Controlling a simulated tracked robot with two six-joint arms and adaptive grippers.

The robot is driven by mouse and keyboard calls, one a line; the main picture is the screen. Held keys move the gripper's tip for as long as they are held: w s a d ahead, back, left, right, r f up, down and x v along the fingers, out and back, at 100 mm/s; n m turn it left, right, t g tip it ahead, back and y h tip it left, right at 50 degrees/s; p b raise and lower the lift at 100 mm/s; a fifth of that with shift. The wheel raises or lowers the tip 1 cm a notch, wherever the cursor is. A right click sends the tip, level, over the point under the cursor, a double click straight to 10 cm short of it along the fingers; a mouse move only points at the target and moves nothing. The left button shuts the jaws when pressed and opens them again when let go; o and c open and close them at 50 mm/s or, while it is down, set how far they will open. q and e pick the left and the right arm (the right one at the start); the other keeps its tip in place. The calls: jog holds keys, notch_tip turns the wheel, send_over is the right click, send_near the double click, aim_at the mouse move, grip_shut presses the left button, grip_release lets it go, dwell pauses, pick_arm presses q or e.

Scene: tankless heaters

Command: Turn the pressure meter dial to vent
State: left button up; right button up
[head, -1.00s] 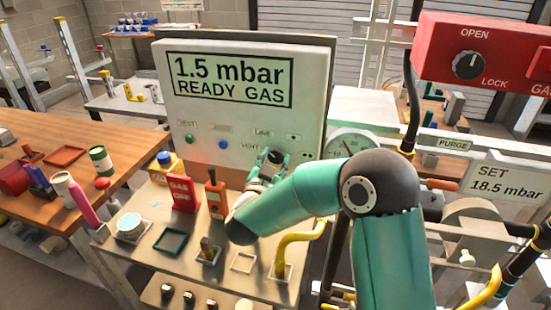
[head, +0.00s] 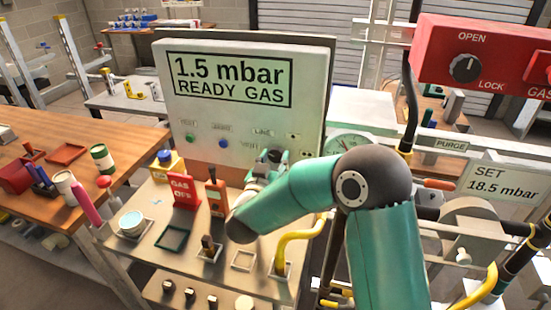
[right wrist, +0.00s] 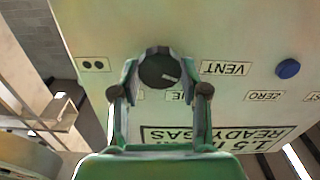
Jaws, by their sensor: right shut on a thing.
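The pressure meter is a pale box (head: 310,110) with a screen reading "1.5 mbar READY GAS". Its dark round dial (right wrist: 160,69) sits between the two fingers of my right gripper (right wrist: 160,80), which is shut on it. The dial's white mark points to the right and slightly down in the right wrist view, between the VENT label (right wrist: 225,69) and the partly hidden LINE label (right wrist: 178,97). In the head view my right gripper (head: 272,160) is at the panel's lower right and covers most of the dial. My left gripper is not in view.
A green button (head: 190,138) and a blue button (head: 223,144) are on the panel. Below, the bench holds a red GAS OFF sign (head: 182,192), an orange handheld device (head: 215,192) and a yellow pipe (head: 290,238). A round gauge (head: 347,144) is behind my right arm.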

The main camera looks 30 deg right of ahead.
jog(key=o, duration=1.1)
jog(key=shift+a, duration=0.1)
jog(key=shift+o, duration=0.2)
jog(key=shift+a, duration=0.1)
jog(key=v, duration=1.1)
jog(key=shift+s+a, duration=0.25)
jog(key=shift+s, duration=0.05)
jog(key=shift+f, duration=0.1)
